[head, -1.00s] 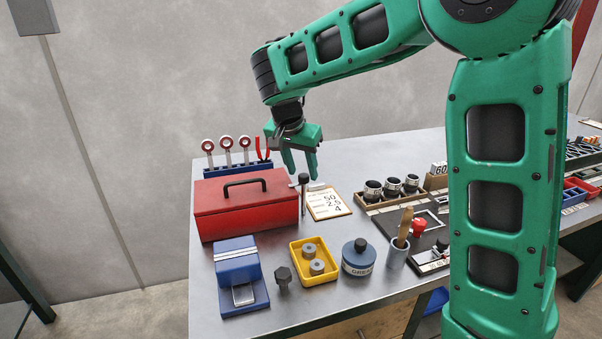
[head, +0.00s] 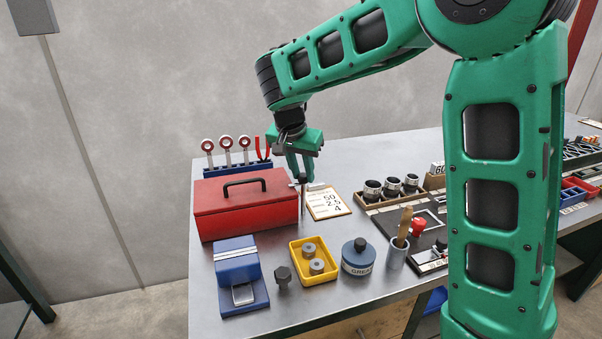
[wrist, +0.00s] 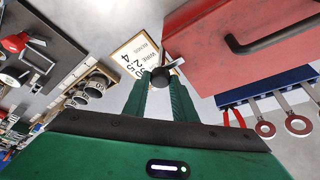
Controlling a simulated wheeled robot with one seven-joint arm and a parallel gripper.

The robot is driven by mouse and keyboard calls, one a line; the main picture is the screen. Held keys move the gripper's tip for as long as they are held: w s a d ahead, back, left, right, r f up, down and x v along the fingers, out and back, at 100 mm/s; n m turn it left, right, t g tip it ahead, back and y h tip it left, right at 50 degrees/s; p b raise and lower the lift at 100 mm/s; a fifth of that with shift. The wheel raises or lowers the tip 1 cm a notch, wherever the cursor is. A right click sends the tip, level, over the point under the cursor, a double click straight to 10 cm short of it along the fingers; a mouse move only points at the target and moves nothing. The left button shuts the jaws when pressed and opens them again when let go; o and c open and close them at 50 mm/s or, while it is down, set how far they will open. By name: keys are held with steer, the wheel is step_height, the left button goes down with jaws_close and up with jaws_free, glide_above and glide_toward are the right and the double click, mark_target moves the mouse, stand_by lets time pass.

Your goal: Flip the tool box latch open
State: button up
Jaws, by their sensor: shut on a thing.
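The red tool box (head: 246,204) stands at the back left of the bench, lid down, with a black carry handle on top. The latch at its right end shows as a small silver bar (head: 316,187) and a dark upright post with a round knob (wrist: 160,77). My gripper (head: 301,179) points down at that end of the box. Its green fingers are shut on the dark knob, one on each side, as the wrist view shows. The silver bar also shows in the wrist view (wrist: 175,63), between the knob and the box. The fingers partly hide the knob in the head view.
A printed card (head: 326,204) lies just right of the latch. A blue rack (head: 236,168) with ring-ended tools and red pliers stands behind the box. A blue block (head: 238,272), a yellow tray (head: 314,279) and a grease tin (head: 357,258) stand in front.

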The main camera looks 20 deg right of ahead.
steer(key=n+y, duration=0.1)
steer(key=n, duration=0.2)
steer(key=shift+d+t, duration=0.15)
steer(key=shift+t, duration=0.25)
steer(key=n+y, duration=0.1)
steer(key=n, duration=0.1)
steer(key=n+y, duration=0.1)
steer(key=n, duration=0.2)
steer(key=shift+d+n+t, duration=0.15)
steer(key=shift+n+t, duration=0.15)
steer(key=n+y, duration=0.1)
steer(key=n, duration=0.3)
steer(key=shift+d+n+y, duration=0.15)
steer(key=shift+n+y, duration=0.15)
steer(key=shift+y, duration=0.1)
steer(key=n+g+y, duration=0.1)
steer(key=n, duration=0.3)
steer(key=shift+w+d, duration=0.1)
steer(key=shift+n, duration=0.3)
steer(key=o, duration=1)
steer(key=shift+g, duration=0.3)
steer(key=shift+o, duration=0.2)
steer(key=v, duration=1)
steer(key=shift+d+r, duration=0.3)
